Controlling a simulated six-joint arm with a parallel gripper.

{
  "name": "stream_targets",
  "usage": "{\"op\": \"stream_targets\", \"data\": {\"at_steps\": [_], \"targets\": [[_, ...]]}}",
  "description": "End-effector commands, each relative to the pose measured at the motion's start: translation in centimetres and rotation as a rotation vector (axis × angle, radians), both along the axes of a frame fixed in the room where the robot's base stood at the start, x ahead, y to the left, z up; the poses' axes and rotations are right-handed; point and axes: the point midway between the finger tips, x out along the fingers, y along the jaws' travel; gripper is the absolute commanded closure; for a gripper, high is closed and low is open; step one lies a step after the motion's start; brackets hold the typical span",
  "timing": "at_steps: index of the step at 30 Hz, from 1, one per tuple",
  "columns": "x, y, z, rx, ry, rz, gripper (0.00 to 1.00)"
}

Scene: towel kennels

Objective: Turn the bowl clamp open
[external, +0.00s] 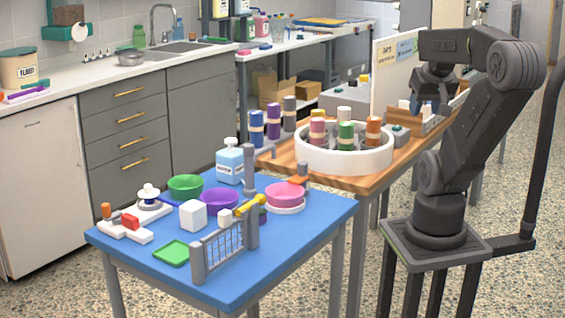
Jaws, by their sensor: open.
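A pink bowl (285,197) sits on a white round base on the blue table. An orange piece (298,181), which looks like the bowl clamp, reaches from a short grey post (303,169) to the bowl's back rim. Whether it presses on the rim is too small to tell. My gripper (430,108) is open and raised at the upper right, near the white board above the wooden table. It is well away from the bowl and clamp. Nothing shows clearly between its fingers.
The blue table (300,232) also holds a grey gate (222,246) with a yellow handle (250,205), green (186,186) and purple (219,201) bowls, a white cube (193,215) and a bottle (230,163). A white round tray (344,161) of rolled towels stands on the wooden table.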

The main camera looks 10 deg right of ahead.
Motion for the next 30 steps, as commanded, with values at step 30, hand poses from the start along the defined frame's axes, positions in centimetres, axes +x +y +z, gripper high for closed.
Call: {"op": "stream_targets", "data": {"at_steps": [30], "targets": [[28.9,17.6,-6.9,0.104,0.435,-0.255,0.41]]}}
